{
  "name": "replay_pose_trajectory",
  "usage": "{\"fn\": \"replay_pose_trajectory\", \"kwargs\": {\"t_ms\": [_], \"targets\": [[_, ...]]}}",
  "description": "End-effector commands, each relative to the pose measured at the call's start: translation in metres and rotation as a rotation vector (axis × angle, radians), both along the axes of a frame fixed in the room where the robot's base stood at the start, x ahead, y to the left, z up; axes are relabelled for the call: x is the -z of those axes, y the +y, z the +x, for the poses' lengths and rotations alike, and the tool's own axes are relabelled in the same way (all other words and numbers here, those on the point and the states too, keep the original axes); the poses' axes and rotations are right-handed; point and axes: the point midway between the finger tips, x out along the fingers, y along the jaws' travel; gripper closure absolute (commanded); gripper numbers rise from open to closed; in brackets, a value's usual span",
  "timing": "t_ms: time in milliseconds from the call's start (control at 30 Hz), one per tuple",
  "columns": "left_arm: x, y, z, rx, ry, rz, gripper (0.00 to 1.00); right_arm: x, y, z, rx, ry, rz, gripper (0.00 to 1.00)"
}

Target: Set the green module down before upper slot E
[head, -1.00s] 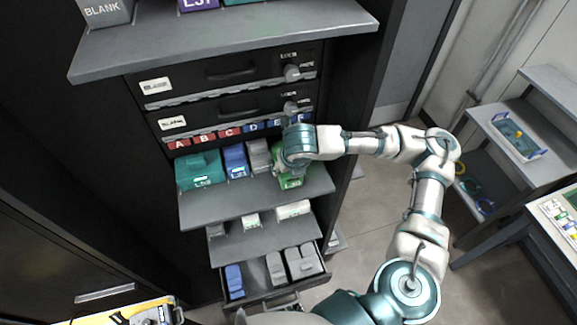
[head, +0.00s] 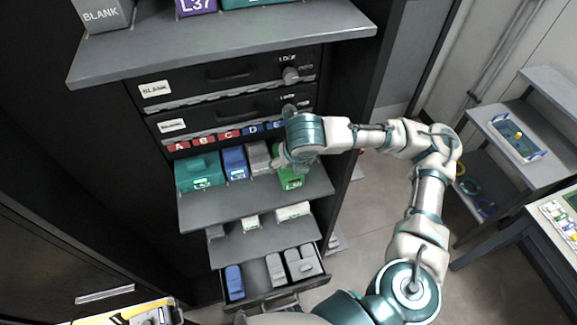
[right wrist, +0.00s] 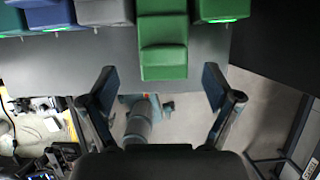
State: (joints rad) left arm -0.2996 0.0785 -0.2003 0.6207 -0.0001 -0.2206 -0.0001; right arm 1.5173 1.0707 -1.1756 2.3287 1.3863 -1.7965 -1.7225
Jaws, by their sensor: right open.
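A green module (right wrist: 163,45) sits on the shelf edge in the right wrist view, its stepped near end sticking out towards me. My right gripper (right wrist: 158,88) is open, with its two fingers apart on either side and short of the module's near end. A second green block (right wrist: 222,8) with a lit strip stands to its right. In the head view my right gripper (head: 290,163) covers part of the green at the shelf's right end (head: 291,181); which block shows there I cannot tell. The blue slot label E (head: 277,126) is above. My left gripper is not in view.
On the same shelf (head: 225,210) stand a teal module (head: 198,172), a blue one (head: 235,163) and a grey one (head: 258,158), left of the green. A lower shelf and an open drawer (head: 275,297) hold more modules.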

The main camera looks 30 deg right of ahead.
Motion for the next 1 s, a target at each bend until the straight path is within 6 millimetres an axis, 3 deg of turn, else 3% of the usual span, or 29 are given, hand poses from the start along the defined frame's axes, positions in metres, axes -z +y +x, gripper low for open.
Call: {"fn": "replay_pose_trajectory", "kwargs": {"t_ms": [100, 333, 1000], "targets": [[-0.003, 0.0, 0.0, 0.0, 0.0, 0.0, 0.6, -0.026, 0.003, -0.009, -0.003, -0.004, 0.001, 0.11], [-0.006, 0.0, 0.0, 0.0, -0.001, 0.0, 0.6, -0.054, 0.006, -0.021, -0.002, 0.0, 0.0, 0.11], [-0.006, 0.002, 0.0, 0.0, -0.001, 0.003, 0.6, -0.057, 0.006, -0.023, -0.001, 0.001, 0.0, 0.11]]}}
